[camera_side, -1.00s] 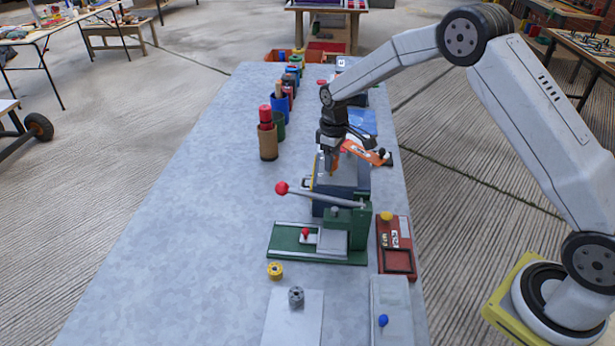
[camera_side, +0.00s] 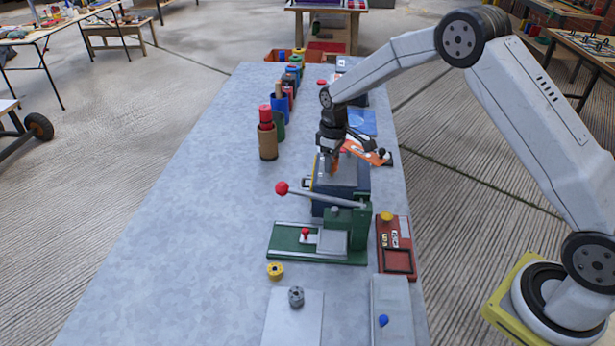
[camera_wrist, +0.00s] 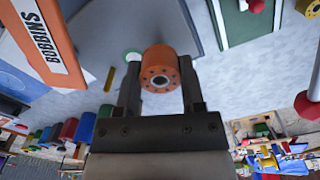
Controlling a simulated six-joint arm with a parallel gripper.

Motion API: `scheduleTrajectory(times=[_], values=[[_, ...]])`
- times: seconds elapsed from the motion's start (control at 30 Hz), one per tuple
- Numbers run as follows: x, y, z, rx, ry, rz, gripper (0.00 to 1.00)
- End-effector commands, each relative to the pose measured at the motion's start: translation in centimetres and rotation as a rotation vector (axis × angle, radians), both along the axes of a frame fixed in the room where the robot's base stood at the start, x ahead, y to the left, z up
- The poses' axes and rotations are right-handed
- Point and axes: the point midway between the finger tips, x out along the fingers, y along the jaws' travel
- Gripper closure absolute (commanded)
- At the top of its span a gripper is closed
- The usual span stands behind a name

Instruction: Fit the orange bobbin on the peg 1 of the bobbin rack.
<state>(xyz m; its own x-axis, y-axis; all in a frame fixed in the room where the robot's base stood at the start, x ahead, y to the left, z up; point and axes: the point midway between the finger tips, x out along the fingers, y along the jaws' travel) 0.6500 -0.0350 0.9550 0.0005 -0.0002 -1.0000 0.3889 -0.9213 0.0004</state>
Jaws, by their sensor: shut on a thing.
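My gripper (camera_wrist: 160,92) is shut on the orange bobbin (camera_wrist: 158,65), which sits between the two fingers with its holed end face toward the wrist camera. In the side view my gripper (camera_side: 332,168) points down over a grey-topped, dark blue-sided block (camera_side: 347,180); the bobbin there is mostly hidden by the fingers. In the wrist view a grey surface (camera_wrist: 110,32) lies behind the bobbin, with a small green-and-white round mark (camera_wrist: 132,55) beside it. I cannot clearly make out the bobbin rack or peg 1, or whether the bobbin touches anything.
An orange BOBBINS sign (camera_wrist: 44,32) stands close by; it also shows in the side view (camera_side: 368,152). A green lever press (camera_side: 318,244) with a red knob is nearer the camera. The table's left side (camera_side: 170,230) is clear.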

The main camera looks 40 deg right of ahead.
Motion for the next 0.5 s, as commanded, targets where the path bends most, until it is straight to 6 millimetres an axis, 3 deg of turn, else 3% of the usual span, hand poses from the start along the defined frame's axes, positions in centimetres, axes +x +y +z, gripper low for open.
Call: scheduleTrajectory(times=[0.5], values=[[0.00, 0.00, -0.47, 0.000, 0.000, 0.000, 1.00]])
